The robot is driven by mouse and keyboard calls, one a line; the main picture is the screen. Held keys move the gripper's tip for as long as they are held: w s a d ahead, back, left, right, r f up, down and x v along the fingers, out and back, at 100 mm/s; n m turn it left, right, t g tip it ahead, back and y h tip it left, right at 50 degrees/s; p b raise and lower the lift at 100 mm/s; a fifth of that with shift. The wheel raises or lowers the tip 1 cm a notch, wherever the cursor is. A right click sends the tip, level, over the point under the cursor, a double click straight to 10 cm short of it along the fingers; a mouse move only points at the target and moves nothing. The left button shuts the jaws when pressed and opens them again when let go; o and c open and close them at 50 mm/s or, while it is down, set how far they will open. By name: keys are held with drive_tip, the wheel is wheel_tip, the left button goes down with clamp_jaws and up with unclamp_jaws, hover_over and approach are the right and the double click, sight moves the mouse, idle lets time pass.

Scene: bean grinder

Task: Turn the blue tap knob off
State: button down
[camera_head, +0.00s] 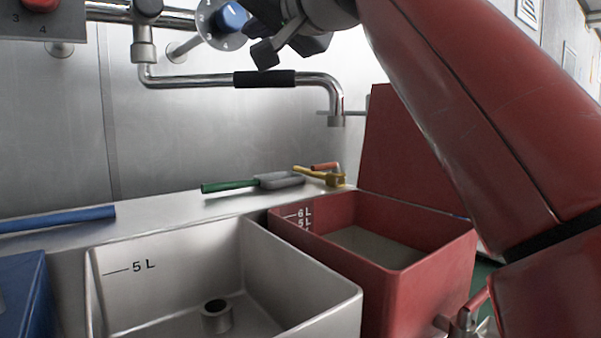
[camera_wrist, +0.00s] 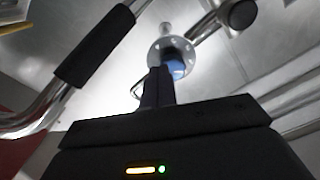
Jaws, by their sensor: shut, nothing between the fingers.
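The blue tap knob (camera_head: 232,16) sits on a round grey-white dial with numbers on the back wall, at the top of the head view. It also shows in the wrist view (camera_wrist: 178,66), partly hidden behind my fingers. My gripper (camera_head: 262,32) is just right of the knob in the head view, partly cut off by the top edge. In the wrist view my gripper's dark fingers (camera_wrist: 158,74) are together and empty, with their tips overlapping the dial's lower left. I cannot tell whether they touch the knob.
A chrome spout with a black sleeve (camera_head: 264,78) runs below the knob. A red knob (camera_head: 40,4) is at the far left. Below are a steel basin (camera_head: 175,258) and a red basin (camera_head: 400,290). A green-handled tool (camera_head: 228,187) lies on the ledge behind them.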

sight(224, 23)
drive_tip(key=p+x, duration=0.1)
drive_tip(key=x, duration=0.3)
drive_tip(key=shift+w+a+r+p, duration=0.1)
drive_tip(key=shift+w+a+p, duration=0.1)
drive_tip(key=shift+p, duration=0.15)
drive_tip(key=shift+x, duration=0.8)
drive_tip(key=shift+r, duration=0.15)
drive_tip(key=shift+s+a, duration=0.15)
drive_tip(key=shift+s+a+r, duration=0.25)
drive_tip(key=shift+s+a, duration=0.05)
drive_tip(key=shift+a, duration=0.2)
drive_tip(key=shift+s+a+r, duration=0.25)
drive_tip(key=shift+r, duration=0.1)
drive_tip(key=shift+s+a+f, duration=0.1)
idle(0.4)
